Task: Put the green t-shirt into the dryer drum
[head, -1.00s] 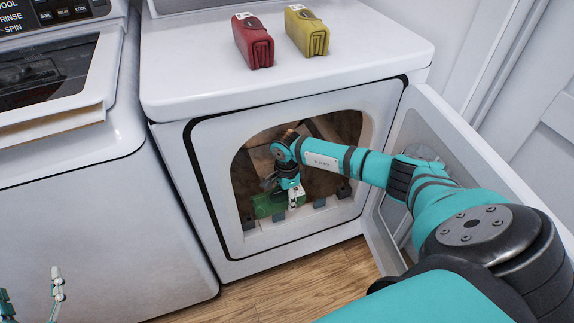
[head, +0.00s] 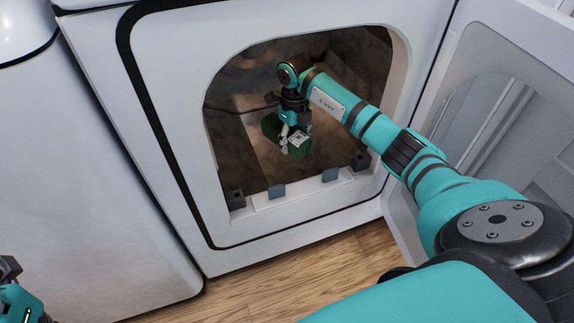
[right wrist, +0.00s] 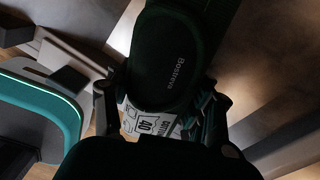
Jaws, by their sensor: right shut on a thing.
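The green t-shirt (head: 272,127), a folded dark green bundle with a white label, is inside the dryer drum (head: 250,78), just behind the lower lip of the opening. My right gripper (head: 293,137) points down and is shut on it. In the right wrist view the green t-shirt (right wrist: 168,60) shows dark, with the white label between the fingers. I cannot tell whether the shirt touches the drum floor. My left gripper (head: 22,303) is at the bottom left corner, only partly in view, away from the dryer; its fingers are not clear.
The dryer door (head: 480,110) stands open on the right, beside my right arm. Small blocks (head: 277,190) line the lower lip of the opening. The washer (head: 80,170) stands on the left. The wooden floor (head: 280,280) in front is clear.

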